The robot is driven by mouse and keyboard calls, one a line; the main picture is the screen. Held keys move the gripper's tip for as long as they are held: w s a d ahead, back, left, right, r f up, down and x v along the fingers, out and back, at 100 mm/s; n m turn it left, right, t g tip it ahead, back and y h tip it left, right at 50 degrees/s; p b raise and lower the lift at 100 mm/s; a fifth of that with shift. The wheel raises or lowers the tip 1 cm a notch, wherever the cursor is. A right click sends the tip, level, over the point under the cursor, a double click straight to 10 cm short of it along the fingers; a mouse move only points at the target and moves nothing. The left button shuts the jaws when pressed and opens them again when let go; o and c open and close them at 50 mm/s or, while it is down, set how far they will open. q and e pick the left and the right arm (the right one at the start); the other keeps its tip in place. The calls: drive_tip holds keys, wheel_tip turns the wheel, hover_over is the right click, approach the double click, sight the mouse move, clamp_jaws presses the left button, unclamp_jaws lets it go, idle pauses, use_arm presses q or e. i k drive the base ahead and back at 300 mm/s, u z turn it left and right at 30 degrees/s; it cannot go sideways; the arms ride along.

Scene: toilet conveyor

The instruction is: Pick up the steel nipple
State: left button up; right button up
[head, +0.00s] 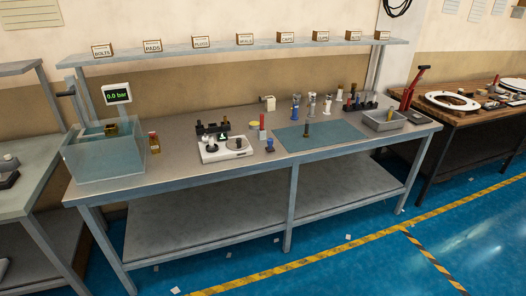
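I cannot pick out the steel nipple for certain at this distance. Several small upright fittings stand in a group at the back of the grey workbench (180,160). Among them are pale, metallic-looking pieces, one pale piece (311,105) and another pale piece (327,106). A small dark upright part (306,130) stands alone on the blue-green mat (325,136). A grey metal tray (384,120) at the bench's right end holds something too small to tell. Neither of my grippers is in the head view.
A clear water tank (105,158) with a pressure display (117,94) stands at the bench's left end. A white device (226,149) sits mid-bench. A shelf (250,45) with labelled boxes runs above. Blue floor (330,255) in front is mostly clear.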

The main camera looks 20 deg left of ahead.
sight(210, 137)
drive_tip(key=z, duration=0.5)
drive_tip(key=i, duration=2.55)
drive_tip(key=u, duration=1.2)
drive_tip(key=i, duration=0.8)
drive_tip(key=u, duration=0.8)
